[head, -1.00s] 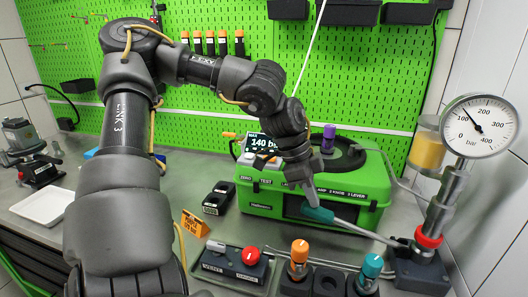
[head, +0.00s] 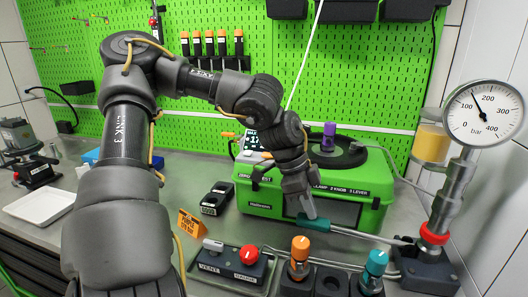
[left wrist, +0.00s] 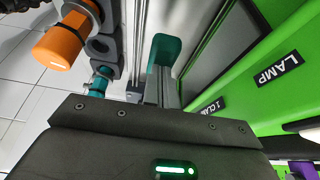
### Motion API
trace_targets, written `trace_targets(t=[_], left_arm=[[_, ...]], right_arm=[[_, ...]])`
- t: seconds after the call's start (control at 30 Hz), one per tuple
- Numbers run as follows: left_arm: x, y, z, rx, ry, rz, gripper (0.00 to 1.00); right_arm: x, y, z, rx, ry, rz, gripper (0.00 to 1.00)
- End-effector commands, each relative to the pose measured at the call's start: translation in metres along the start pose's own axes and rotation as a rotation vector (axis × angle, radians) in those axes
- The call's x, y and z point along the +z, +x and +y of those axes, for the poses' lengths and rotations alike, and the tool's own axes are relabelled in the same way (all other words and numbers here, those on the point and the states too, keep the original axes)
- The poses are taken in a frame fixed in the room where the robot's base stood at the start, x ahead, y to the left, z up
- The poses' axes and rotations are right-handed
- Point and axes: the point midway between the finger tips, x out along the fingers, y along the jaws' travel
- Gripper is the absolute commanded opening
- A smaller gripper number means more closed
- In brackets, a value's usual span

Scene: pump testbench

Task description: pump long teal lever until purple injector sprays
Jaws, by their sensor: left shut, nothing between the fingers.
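The long lever has a teal grip (head: 313,222) and a grey metal shaft running right to the pump base (head: 422,268). In the left wrist view the teal grip (left wrist: 165,52) lies just beyond the gripper. My left gripper (head: 308,212) is shut and empty, with its tips against or just above the grip; exact contact is unclear. The purple injector (head: 329,136) stands upright on top of the green tester case (head: 262,197). The air around it looks clear. The round gauge (head: 484,113) has its needle between 100 and 200 bar. My right gripper is out of view.
A white tray (head: 40,206) lies far left. My arm partly hides the display (head: 251,141).

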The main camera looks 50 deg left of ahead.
Motion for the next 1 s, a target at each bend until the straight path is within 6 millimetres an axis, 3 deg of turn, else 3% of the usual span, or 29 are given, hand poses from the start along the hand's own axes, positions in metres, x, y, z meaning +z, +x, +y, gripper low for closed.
trace_targets(t=[0.17,0.5,1.0], left_arm=[[-0.008,-0.011,0.0,-0.001,0.001,0.001,0.0],[-0.029,-0.037,0.002,-0.001,0.002,0.002,0.0],[-0.03,-0.038,0.002,-0.001,0.0,0.002,0.0]], right_arm=[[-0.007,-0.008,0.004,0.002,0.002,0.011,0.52],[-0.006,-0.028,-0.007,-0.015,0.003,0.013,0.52],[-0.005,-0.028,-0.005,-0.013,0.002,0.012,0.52]])
